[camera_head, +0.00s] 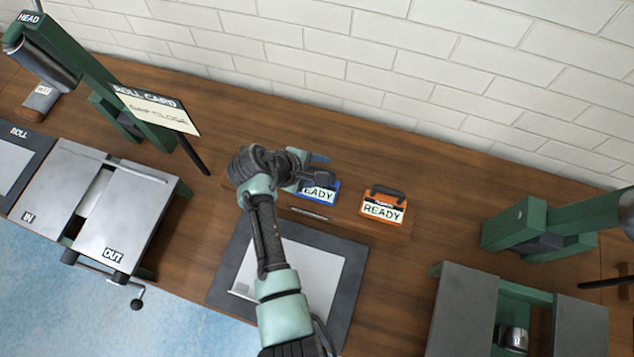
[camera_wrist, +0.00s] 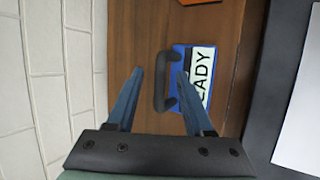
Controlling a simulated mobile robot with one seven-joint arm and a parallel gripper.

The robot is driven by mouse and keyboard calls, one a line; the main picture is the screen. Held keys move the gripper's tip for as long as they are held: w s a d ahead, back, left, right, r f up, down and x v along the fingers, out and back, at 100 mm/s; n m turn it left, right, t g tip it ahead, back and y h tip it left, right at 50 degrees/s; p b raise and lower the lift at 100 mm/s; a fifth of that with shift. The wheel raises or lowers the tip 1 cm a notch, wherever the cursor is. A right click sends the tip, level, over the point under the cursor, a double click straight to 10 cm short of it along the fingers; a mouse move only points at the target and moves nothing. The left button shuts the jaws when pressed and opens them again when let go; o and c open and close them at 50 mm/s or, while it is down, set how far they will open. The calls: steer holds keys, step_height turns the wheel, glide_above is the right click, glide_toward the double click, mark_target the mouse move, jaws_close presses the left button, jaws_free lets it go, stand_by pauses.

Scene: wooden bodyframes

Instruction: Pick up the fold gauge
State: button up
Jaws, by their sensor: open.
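Two small blocks with dark handles stand on a wooden stand; neither is labelled as a fold gauge. The blue block (camera_head: 318,196) has a white label, partly hidden by my gripper, reading "EADY"; it also shows in the wrist view (camera_wrist: 184,95). Its black handle (camera_wrist: 157,82) lies between my fingers in that picture; I cannot tell their depth relative to it. The orange block (camera_head: 383,211), labelled "READY", stands to its right, and its edge shows at the top of the wrist view (camera_wrist: 205,18). My gripper (camera_wrist: 158,72) is open and holds nothing.
A dark mat (camera_head: 352,275) with a pale sheet lies in front of the stand. A grey roller machine (camera_head: 128,213) and a roll card (camera_head: 158,108) stand to the left. A green-framed machine (camera_head: 462,315) stands at right. A white brick wall (camera_head: 400,65) closes the back.

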steer(key=shift+w+d+f, duration=0.15)
steer(key=shift+f, duration=0.05)
steer(key=shift+c, duration=0.3)
jaws_close()
stand_by(1.1)
